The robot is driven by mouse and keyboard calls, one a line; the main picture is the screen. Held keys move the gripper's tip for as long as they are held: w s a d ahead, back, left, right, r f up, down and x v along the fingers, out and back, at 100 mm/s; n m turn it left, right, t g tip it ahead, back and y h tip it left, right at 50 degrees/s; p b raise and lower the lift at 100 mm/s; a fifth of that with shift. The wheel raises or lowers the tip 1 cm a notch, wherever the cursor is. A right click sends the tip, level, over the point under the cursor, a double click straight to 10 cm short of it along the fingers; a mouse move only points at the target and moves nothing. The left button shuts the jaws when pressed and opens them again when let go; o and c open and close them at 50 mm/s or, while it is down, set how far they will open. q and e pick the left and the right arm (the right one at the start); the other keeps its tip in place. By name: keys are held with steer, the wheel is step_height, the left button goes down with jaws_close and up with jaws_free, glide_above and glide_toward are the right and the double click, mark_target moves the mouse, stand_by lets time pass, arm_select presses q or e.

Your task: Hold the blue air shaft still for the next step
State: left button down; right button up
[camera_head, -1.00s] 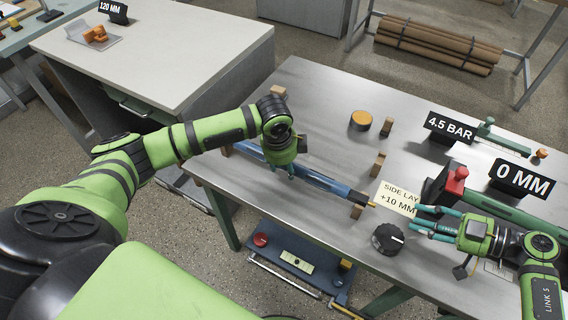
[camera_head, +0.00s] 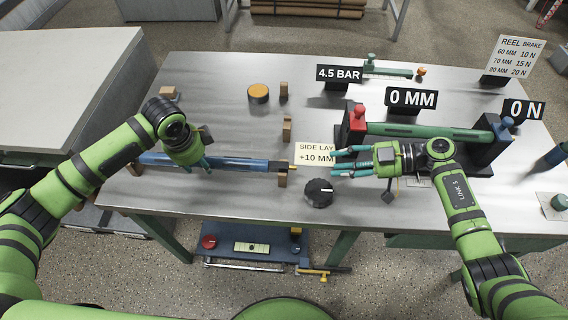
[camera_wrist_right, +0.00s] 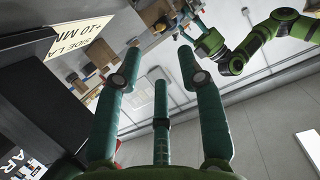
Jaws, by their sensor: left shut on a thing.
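The blue air shaft (camera_head: 245,164) lies lengthwise near the front edge of the metal table in the head view, with a thin brass-coloured tip at its right end. Small wooden blocks (camera_head: 282,180) stand by it. My left gripper (camera_head: 198,166) is shut on the shaft left of its middle, and its fingers hide part of the shaft. My right gripper (camera_head: 342,162) is open and empty, apart from the shaft's right end. Its spread fingers (camera_wrist_right: 158,85) show in the right wrist view with nothing between them.
A "SIDE LAY +10 MM" card (camera_head: 315,154) and a black knob (camera_head: 319,192) sit near my right gripper. A green roller unit (camera_head: 425,131) stands behind it. An orange-topped disc (camera_head: 258,92) lies further back. The table's middle is mostly clear.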

steer(key=c, duration=0.4)
steer(key=shift+a+r, duration=0.15)
steer(key=shift+a, duration=0.15)
jaws_close()
step_height(320, 180, up, 5)
steer(key=n+g+h, duration=0.3)
steer(key=n+h, duration=0.4)
steer(key=h, duration=0.2)
glide_above(293, 168)
steer(key=s+d, duration=0.2)
steer(key=d, duration=0.1)
steer(key=w+d+r+t+h, duration=0.2)
steer(key=h, duration=0.3)
step_height(293, 168, down, 7)
steer(key=shift+r+n, duration=0.15)
steer(key=shift+n, duration=0.25)
steer(key=shift+w, duration=0.1)
steer(key=shift+f, duration=2.2)
